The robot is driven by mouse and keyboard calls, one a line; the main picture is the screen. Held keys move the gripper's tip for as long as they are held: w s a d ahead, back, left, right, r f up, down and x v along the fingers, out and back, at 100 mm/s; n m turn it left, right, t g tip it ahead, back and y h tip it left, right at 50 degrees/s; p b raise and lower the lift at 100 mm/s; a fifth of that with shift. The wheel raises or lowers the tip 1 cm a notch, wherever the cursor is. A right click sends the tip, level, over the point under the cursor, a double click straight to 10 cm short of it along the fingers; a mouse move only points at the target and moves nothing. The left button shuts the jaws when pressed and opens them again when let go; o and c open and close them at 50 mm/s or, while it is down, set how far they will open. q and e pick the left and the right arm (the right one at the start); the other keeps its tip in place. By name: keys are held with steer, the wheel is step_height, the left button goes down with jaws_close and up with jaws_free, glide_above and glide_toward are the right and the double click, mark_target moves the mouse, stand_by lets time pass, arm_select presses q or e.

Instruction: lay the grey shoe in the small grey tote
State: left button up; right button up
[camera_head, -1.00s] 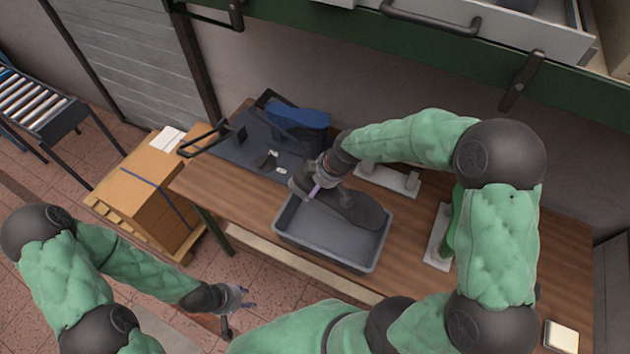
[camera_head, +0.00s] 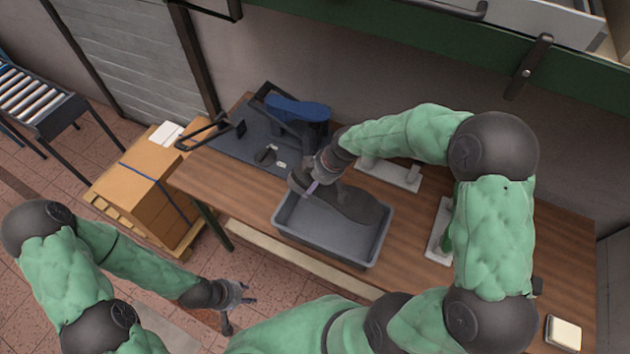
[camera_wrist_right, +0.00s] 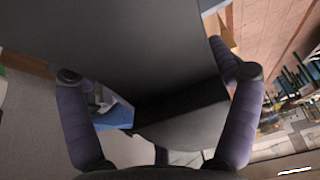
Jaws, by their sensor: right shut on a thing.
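The grey shoe (camera_head: 352,203) is dark and long, and shows over the far part of the small grey tote (camera_head: 330,244). My right gripper (camera_head: 304,190) is shut on the shoe at its left end. In the right wrist view the shoe (camera_wrist_right: 150,60) fills the space between the two fingers of my right gripper (camera_wrist_right: 160,120). I cannot tell whether the shoe touches the tote floor. The tote's near part is bare. My left gripper (camera_head: 240,302) hangs empty over the floor, its fingers apart.
White stands (camera_head: 390,176) and (camera_head: 438,232) sit behind and right of the tote. A white-topped block (camera_head: 563,332) is at the right. Cardboard boxes (camera_head: 155,190) stand left of the table.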

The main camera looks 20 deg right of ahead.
stand_by(0.4)
step_height(320, 180, down, 7)
steer(key=b, duration=0.6)
steer(key=shift+f+b, duration=0.2)
steer(key=shift+b, duration=0.15)
stand_by(1.0)
stand_by(0.4)
steer(key=o, duration=1.2)
steer(key=v, duration=1.2)
